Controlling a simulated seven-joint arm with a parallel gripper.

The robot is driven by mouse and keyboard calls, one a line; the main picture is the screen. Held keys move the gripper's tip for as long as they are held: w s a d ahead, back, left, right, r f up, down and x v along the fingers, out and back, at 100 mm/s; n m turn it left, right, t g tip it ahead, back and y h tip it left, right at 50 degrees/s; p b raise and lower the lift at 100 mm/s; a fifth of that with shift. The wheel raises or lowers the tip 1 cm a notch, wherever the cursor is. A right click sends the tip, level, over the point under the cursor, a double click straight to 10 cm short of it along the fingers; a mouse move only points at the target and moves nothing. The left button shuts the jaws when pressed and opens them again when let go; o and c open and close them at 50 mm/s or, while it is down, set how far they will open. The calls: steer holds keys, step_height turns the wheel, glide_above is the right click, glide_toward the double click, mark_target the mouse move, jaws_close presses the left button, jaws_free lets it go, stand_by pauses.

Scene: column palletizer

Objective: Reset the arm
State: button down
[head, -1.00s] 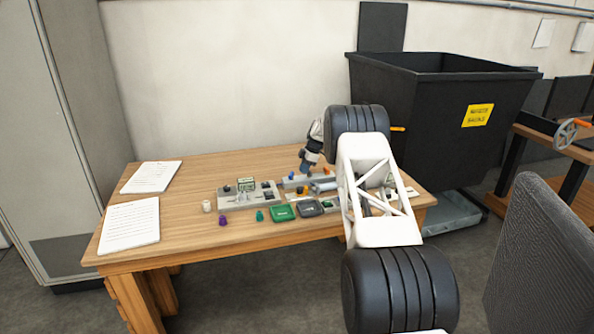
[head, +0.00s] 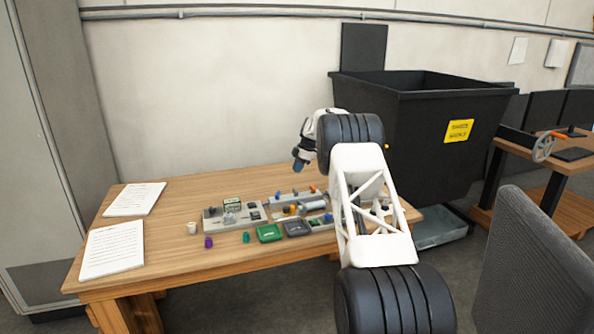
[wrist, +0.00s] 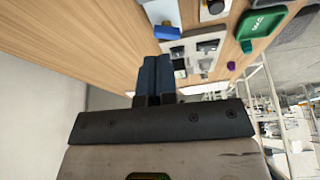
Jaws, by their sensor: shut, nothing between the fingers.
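My gripper (head: 299,165) is raised above the back part of the wooden table (head: 165,238) in the head view, fingers pointing down. In the wrist view my gripper (wrist: 155,75) shows two dark blue fingers side by side, shut with nothing between them. Below and in front of it on the table are grey fixtures with small parts. The left fixture (head: 215,221) carries several small pieces. A green tray (head: 269,233) and a dark grey tray (head: 297,228) lie at the front; the green tray (wrist: 262,22) also shows in the wrist view.
Paper sheets (head: 112,248) lie on the table's left side. A white cup (head: 192,228), a purple piece (head: 208,242) and a teal piece (head: 246,237) stand near the front. A large black bin (head: 420,130) is behind at right. A grey chair back (head: 535,265) is at lower right.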

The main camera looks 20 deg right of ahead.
steer(key=s+a+r+m+h, duration=0.15)
steer(key=s+a+r, duration=0.25)
steer(key=s+r, duration=0.4)
steer(key=s+a+r+m, duration=0.3)
steer(key=s+a+r, duration=0.2)
steer(key=s+r, duration=0.35)
steer(key=s+a+r+m+h, duration=0.1)
steer(key=s+a+r+m, duration=0.2)
steer(key=s, duration=0.8)
steer(key=s+a+r+m, duration=0.2)
steer(key=s+a+r, duration=0.3)
steer(key=s, duration=0.5)
steer(key=s+a+f+m, duration=0.1)
steer(key=s+f+m, duration=0.1)
steer(key=s, duration=1.3)
steer(key=s+a+f+m+t+h, duration=0.1)
steer(key=s+a+f+m, duration=0.1)
steer(key=s, duration=1.3)
steer(key=s+a+f+m+t+h, duration=0.1)
steer(key=s+f+m, duration=0.2)
steer(key=s, duration=1.2)
steer(key=shift+a+f+m, duration=0.25)
steer(key=shift+f+m, duration=0.1)
steer(key=shift+f, duration=0.45)
steer(key=c, duration=1.8)
jaws_free()
steer(key=shift+s, duration=0.1)
